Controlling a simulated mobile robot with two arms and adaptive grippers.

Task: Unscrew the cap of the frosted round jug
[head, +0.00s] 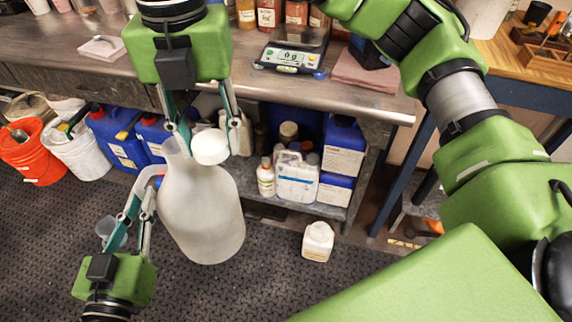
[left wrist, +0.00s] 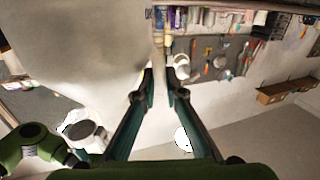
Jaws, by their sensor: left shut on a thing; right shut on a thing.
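The frosted round jug (head: 203,215) is held above the dark floor in the head view, its narrow top pointing up and slightly left. Its pale side fills the upper left of the left wrist view (left wrist: 75,45). My left gripper (head: 153,184) is shut on the jug's left side, probably at the handle; the exact grip is partly hidden. My right gripper (head: 211,138) comes down from above and is shut on the white cap (head: 210,148). The cap shows just right of the jug's narrow top. I cannot tell whether it still touches the neck.
A metal bench (head: 95,55) with a scale (head: 290,58) runs behind. Under it stand blue containers (head: 343,145) and white bottles. An orange bucket (head: 32,152) and a white bucket (head: 80,155) are at the left. A small white jar (head: 318,241) stands on the floor, with bare floor around it.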

